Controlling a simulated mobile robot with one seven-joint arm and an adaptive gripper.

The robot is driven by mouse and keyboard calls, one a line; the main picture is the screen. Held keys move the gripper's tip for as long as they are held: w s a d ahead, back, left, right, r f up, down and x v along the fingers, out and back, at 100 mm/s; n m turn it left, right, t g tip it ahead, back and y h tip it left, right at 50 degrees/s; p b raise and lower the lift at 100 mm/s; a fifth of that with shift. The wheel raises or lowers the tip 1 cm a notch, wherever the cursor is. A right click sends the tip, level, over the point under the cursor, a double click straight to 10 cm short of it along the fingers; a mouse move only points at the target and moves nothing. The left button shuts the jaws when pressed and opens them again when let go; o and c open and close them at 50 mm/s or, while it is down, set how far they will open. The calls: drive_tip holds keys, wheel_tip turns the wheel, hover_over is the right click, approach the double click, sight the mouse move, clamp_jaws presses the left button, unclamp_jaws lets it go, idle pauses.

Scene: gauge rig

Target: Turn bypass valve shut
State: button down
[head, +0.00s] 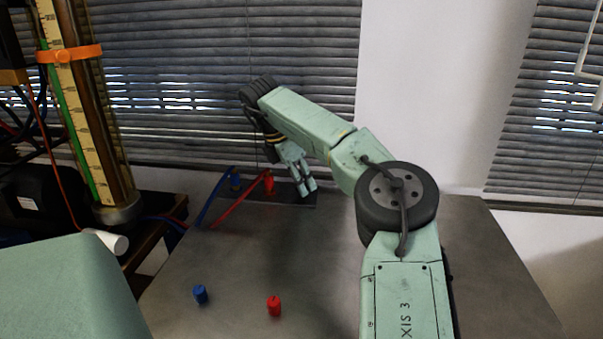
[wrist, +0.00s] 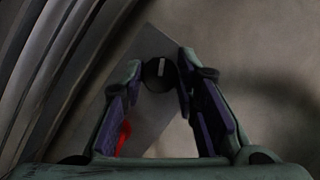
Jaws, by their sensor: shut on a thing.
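A round black knob (wrist: 155,79) with a pale line across its face sits on a flat grey plate (wrist: 150,45) in the wrist view; I take it for the bypass valve. The pale line runs nearly up and down in that view. My gripper (wrist: 160,68) has one finger on each side of the knob and is shut on it. In the head view my gripper (head: 306,188) reaches down to the right part of the plate (head: 222,194) at the back of the table; the knob is hidden behind the fingers there.
A blue fitting (head: 235,181) and a red fitting (head: 269,182) with hoses stand on the plate, left of my gripper. A loose blue cap (head: 200,294) and red cap (head: 274,307) stand near the table front. A tall scaled tube (head: 105,150) is at left. Blinds are close behind.

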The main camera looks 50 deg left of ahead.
drive_tip(key=m+p, duration=0.1)
drive_tip(key=m+h+p, duration=0.1)
drive_tip(key=m+p, duration=0.1)
drive_tip(key=shift+a+r, duration=0.1)
drive_tip(key=shift+r, duration=0.2)
drive_tip(key=shift+w+f+m+g+h+p, duration=0.15)
drive_tip(key=shift+m+g+h+p, duration=0.25)
drive_tip(key=shift+m+p, duration=0.85)
drive_tip(key=shift+f, duration=0.1)
drive_tip(key=c, duration=1.2)
unclamp_jaws()
drive_tip(key=shift+c, duration=0.2)
drive_tip(key=v, duration=0.7)
